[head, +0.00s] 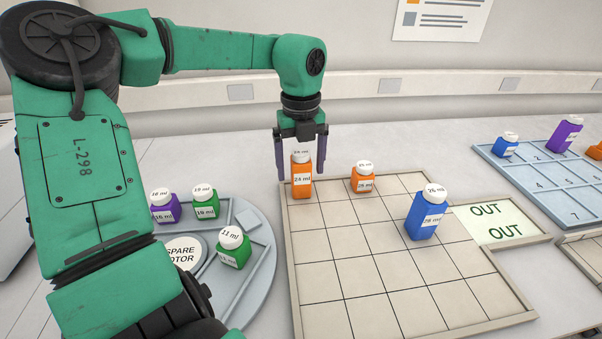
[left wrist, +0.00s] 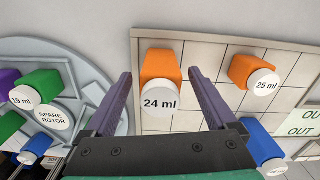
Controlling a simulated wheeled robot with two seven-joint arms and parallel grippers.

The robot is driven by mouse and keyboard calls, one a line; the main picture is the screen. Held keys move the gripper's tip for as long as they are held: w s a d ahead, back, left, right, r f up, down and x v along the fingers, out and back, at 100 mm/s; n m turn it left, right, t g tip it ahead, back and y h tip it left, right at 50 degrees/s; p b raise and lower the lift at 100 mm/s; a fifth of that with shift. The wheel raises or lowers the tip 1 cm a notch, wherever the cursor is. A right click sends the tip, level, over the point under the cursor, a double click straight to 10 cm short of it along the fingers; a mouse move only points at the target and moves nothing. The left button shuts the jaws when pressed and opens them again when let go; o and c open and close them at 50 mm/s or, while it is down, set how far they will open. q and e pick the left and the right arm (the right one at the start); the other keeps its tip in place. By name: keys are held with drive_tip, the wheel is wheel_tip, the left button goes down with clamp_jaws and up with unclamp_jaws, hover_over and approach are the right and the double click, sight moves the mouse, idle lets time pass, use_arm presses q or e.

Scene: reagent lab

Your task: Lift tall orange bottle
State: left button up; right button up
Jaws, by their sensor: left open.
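The tall orange bottle (head: 301,177) with a white cap and a 24 ml label stands upright in the back left cell of the gridded tray (head: 295,255). My left gripper (head: 301,172) points down over it, with its two purple fingers apart. In the left wrist view the tall orange bottle (left wrist: 161,75) shows between the open fingers (left wrist: 160,88), with gaps on both sides. A shorter orange bottle (head: 363,179), labelled 25 ml, stands to its right on the tray. My right gripper is not in view.
A blue bottle (head: 427,214) stands on the tray at right. A round spare rotor (head: 262,283) with purple and green bottles lies left of the tray. An OUT pad (head: 485,210) and a blue numbered rack (head: 520,178) lie to the right. The tray's front cells are empty.

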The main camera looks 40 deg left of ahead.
use_arm(q)
drive_tip(key=shift+f, duration=0.35)
drive_tip(key=shift+c, duration=0.3)
clamp_jaws()
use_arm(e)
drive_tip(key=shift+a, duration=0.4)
